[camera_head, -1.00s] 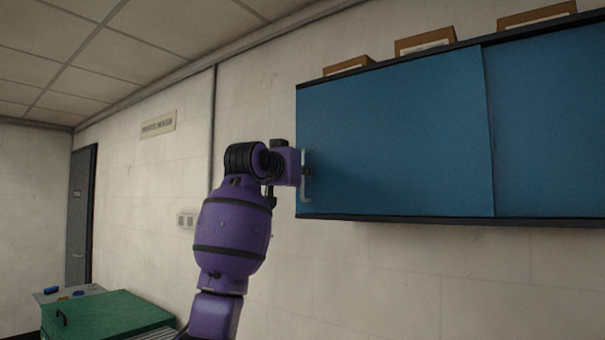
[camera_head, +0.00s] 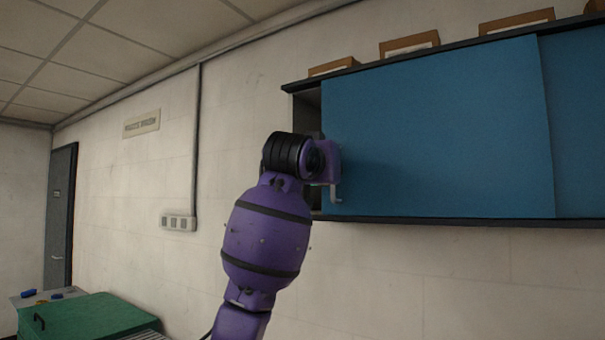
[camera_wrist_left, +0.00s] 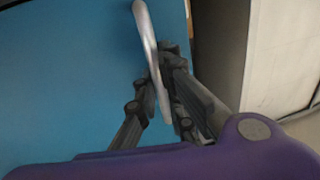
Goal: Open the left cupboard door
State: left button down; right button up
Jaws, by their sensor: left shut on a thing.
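The wall cupboard has a blue left sliding door (camera_head: 440,135), which stands slid a little to the right. A narrow dark gap (camera_head: 308,112) shows at the cupboard's left end. My left gripper (camera_head: 330,172) is at the door's left edge, and the arm hides much of the lower handle area. The lower end of the handle (camera_head: 336,193) shows below the gripper. In the left wrist view, the gripper (camera_wrist_left: 160,95) is shut on the pale bar handle (camera_wrist_left: 148,35) in front of the blue door (camera_wrist_left: 60,80). My right gripper is in neither view.
The right blue door (camera_head: 580,120) is partly covered by the left door. Several cardboard boxes (camera_head: 410,44) stand on the cupboard top. A green lid (camera_head: 85,318) is at the lower left. The wall below the cupboard is clear.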

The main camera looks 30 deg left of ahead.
aim_at(431, 166)
pick_arm(q)
jog(key=d, duration=0.7)
jog(key=s+d, duration=0.1)
jog(key=d, duration=1.3)
jog(key=shift+s+d, duration=0.3)
jog(key=shift+s, duration=0.1)
jog(key=c, duration=2.1)
grip_release()
jog(key=s, duration=0.4)
jog(key=s+d, duration=0.1)
jog(key=s, duration=0.7)
jog(key=shift+d, duration=0.2)
